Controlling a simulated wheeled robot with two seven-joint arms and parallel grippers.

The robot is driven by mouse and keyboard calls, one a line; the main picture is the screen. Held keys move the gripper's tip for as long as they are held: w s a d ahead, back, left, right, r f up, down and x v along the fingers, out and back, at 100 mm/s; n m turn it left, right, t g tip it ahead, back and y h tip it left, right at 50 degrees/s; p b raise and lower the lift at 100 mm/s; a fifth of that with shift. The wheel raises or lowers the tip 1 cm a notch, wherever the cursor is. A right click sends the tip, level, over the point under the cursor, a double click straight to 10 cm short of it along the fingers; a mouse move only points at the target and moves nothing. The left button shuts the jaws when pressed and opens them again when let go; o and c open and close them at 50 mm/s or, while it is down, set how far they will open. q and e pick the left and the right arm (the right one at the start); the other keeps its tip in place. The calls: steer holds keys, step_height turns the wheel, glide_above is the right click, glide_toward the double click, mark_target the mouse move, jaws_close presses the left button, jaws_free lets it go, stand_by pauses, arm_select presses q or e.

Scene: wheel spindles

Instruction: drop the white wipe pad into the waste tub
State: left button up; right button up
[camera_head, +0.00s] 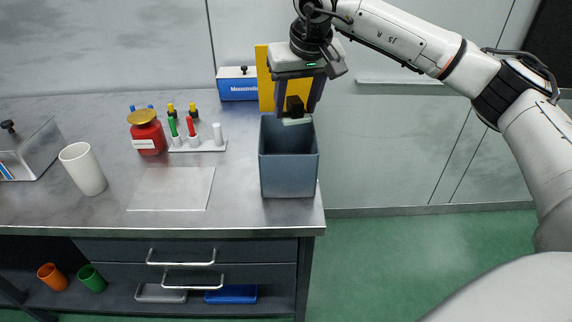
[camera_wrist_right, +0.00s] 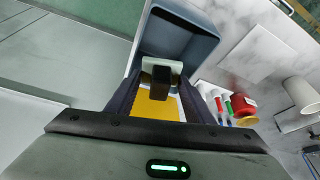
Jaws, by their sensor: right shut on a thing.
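The white wipe pad (camera_head: 297,121) has a black block-shaped grip on top. My right gripper (camera_head: 296,103) is shut on this black grip and points down, with the pad hanging below. The pad is over the back part of the mouth of the blue-grey waste tub (camera_head: 289,176), which stands at the right end of the bench. In the right wrist view the pad (camera_wrist_right: 172,64) shows against the open tub (camera_wrist_right: 205,46), between the fingers of the gripper (camera_wrist_right: 160,88). The tub's floor is hidden in the head view. My left gripper is not in view.
The bench's right edge is close by the tub.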

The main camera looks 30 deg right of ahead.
steer(key=o, duration=1.1)
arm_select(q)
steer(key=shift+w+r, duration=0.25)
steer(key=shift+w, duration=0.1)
arm_select(e)
steer(key=shift+o, duration=0.4)
steer(key=shift+r, duration=0.1)
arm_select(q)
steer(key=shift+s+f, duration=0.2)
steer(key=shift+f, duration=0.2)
arm_select(e)
steer(key=v, duration=1)
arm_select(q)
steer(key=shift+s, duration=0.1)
arm_select(e)
steer(key=shift+s, duration=0.1)
